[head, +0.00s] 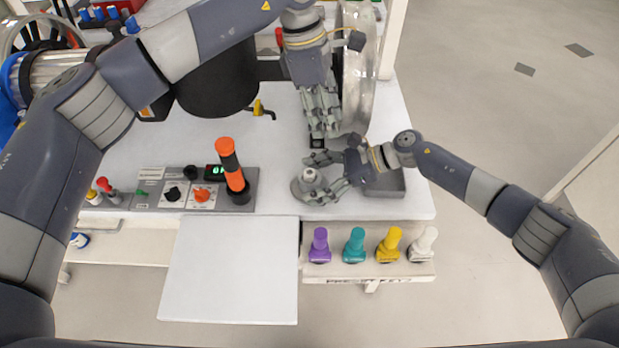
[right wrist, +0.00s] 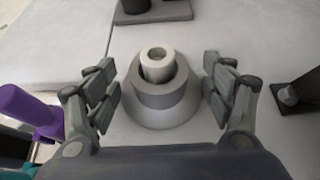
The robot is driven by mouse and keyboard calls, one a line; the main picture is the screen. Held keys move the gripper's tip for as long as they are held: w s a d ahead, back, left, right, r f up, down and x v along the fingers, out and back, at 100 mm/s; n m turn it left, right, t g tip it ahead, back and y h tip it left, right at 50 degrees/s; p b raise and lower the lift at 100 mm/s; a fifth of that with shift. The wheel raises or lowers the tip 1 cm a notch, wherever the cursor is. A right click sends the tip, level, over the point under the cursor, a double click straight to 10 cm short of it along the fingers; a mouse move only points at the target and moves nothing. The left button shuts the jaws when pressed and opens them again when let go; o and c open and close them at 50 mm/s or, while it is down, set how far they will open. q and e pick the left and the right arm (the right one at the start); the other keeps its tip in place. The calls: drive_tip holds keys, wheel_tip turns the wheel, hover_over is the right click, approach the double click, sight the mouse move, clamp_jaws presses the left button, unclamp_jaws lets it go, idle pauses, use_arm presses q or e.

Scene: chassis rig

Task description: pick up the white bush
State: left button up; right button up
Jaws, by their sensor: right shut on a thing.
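The white bush (right wrist: 157,66) is a pale ring with a hole in its top. It sits upright in a round grey stepped holder (right wrist: 160,112), and in the head view the white bush (head: 309,176) shows on the bench top. My right gripper (head: 328,176) is at the bush from the right.
A grey tray (head: 385,184) lies just right of my right gripper. A control panel (head: 150,188) with an orange-black handle (head: 232,170) is to the left. Purple (head: 320,245), teal (head: 354,245), yellow (head: 390,244) and white (head: 424,243) keys stand on the front ledge.

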use_arm(q)
drive_tip(key=a+f+m+y, duration=0.1)
drive_tip(key=a+f+y, duration=0.1)
drive_tip(key=a+f, duration=0.15)
hover_over(310, 172)
drive_tip(key=shift+t+y, duration=0.3)
drive_tip(key=shift+t, duration=0.1)
drive_tip(key=f, duration=0.7)
drive_tip(key=shift+s+a, duration=0.15)
drive_tip(key=shift+a, duration=0.05)
drive_tip(key=shift+d+f, duration=0.15)
drive_tip(key=shift+f, duration=2.8)
clamp_jaws()
